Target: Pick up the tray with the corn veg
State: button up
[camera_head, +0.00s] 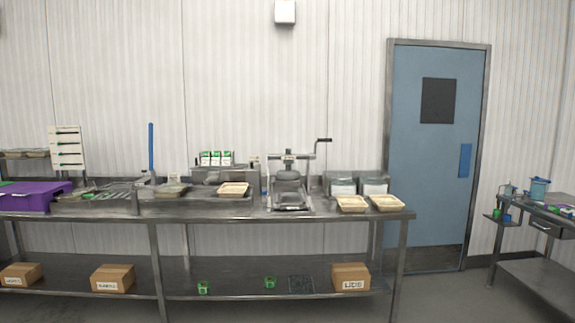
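Several shallow pale trays stand on the steel table in the head view. One tray (233,189) is near the middle, below a raised steel shelf. Two more trays, one (352,204) beside the other (387,203), sit at the table's right end. Their contents look pale yellowish, too small to tell which holds the corn veg. A greyer container (171,191) stands left of the middle tray. My gripper is not in view.
The long steel table (235,213) has a hand-cranked press (289,185), a purple bin (30,197) at left, and clear boxes (343,187) behind the right trays. Cardboard boxes (113,278) lie on the lower shelf. A blue door (436,200) and a second table (540,215) are at right.

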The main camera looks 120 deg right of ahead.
aim_at(233, 191)
jog(key=z, duration=3.85)
